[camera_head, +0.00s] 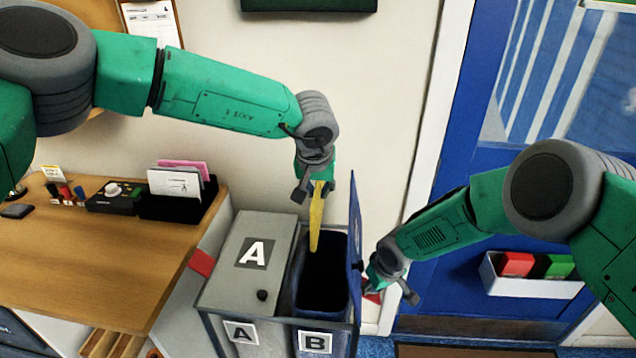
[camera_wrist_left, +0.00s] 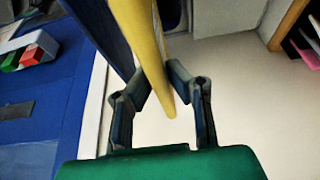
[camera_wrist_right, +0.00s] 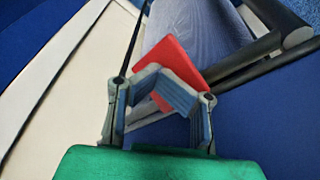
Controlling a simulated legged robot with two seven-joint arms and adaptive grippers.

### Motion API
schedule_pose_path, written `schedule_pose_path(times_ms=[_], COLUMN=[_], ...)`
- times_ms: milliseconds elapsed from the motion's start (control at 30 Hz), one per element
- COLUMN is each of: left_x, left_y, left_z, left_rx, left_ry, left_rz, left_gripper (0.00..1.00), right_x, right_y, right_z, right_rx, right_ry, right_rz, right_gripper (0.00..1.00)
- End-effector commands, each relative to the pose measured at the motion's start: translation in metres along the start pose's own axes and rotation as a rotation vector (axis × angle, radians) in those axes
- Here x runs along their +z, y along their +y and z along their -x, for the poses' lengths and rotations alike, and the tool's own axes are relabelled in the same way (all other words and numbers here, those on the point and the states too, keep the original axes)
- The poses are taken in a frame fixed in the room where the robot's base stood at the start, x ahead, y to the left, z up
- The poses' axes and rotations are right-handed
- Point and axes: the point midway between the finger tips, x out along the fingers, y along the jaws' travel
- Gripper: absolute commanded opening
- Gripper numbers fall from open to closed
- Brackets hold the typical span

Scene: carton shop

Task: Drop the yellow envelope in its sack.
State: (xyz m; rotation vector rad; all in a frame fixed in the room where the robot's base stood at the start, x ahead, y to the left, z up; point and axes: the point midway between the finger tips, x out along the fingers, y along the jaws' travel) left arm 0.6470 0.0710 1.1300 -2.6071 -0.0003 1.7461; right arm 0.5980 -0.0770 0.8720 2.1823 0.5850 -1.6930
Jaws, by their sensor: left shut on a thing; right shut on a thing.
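The yellow envelope (camera_head: 317,218) hangs nearly edge-on from my left gripper (camera_head: 315,190), which is shut on it. Its lower end is over the open mouth of bin B, whose dark sack (camera_head: 320,302) lines the opening. The envelope also shows between the fingers in the left wrist view (camera_wrist_left: 150,60). Bin B's blue lid (camera_head: 355,240) stands upright at the right of the opening. My right gripper (camera_head: 392,290) is beside bin B, shut on a red tab, which shows at its fingertips in the right wrist view (camera_wrist_right: 178,62).
Bin A (camera_head: 240,262) is closed, left of bin B. A wooden desk (camera_head: 80,270) with a card holder (camera_head: 180,195) stands at the left. A blue door (camera_head: 460,270) with a white tray (camera_head: 530,282) is at the right.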

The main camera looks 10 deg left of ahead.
Motion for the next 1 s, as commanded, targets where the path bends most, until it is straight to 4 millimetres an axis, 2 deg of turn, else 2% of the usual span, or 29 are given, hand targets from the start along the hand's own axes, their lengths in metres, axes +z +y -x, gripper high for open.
schedule_pose_path(times_ms=[33, 700, 1000], left_x=[0.002, 0.017, 0.019], left_y=[0.0, 0.0, 0.0], left_z=[-0.004, -0.04, -0.046], left_rx=[0.0, -0.001, 0.0], left_ry=[-0.001, -0.001, 0.001], left_rz=[0.0, 0.001, 0.0], left_gripper=[0.0, 0.0, 0.0], right_x=[0.005, 0.006, 0.006], right_y=[-0.002, -0.003, -0.003], right_z=[-0.003, -0.003, -0.003], right_rx=[-0.003, -0.004, -0.004], right_ry=[-0.01, -0.011, -0.011], right_rz=[0.001, 0.001, 0.001], right_gripper=[0.0, 0.0, 0.0])
